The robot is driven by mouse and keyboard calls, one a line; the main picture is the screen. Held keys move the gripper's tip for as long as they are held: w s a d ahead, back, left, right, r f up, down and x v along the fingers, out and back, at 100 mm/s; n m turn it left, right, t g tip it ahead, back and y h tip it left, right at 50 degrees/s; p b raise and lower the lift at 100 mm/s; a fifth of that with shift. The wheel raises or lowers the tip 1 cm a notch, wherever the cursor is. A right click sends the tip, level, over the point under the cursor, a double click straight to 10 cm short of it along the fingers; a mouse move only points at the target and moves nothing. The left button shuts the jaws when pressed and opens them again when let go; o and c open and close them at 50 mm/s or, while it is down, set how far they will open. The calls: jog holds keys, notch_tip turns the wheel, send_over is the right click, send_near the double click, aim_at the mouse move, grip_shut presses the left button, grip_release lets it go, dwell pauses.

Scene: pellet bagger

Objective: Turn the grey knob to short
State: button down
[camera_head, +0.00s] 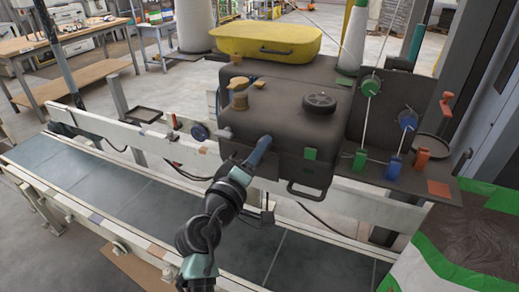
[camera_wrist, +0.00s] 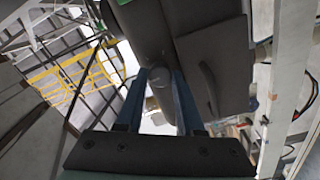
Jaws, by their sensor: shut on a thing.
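The grey knob (camera_wrist: 160,80) shows in the wrist view as a small round grey end between my two blue fingers. My gripper (camera_wrist: 161,90) is shut on it. In the head view my gripper (camera_head: 264,142) reaches up to the front face of the dark machine body (camera_head: 285,125), left of a green patch. There the fingers hide most or all of the knob. No marking that reads "short" can be made out, so I cannot tell the knob's setting.
A black round dial (camera_head: 320,102) and a tan knob (camera_head: 238,97) sit on top of the machine. Green and blue levers (camera_head: 393,168) stand at right. A conveyor belt (camera_head: 100,205) runs below my arm.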

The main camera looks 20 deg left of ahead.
jog(key=c, duration=0.5)
grip_release()
jog(key=s, duration=0.4)
jog(key=s+b, duration=0.1)
jog(key=s, duration=0.3)
jog(key=s+b, duration=0.1)
jog(key=s, duration=0.4)
jog(key=shift+a+f, duration=0.15)
jog(key=shift+a, duration=0.15)
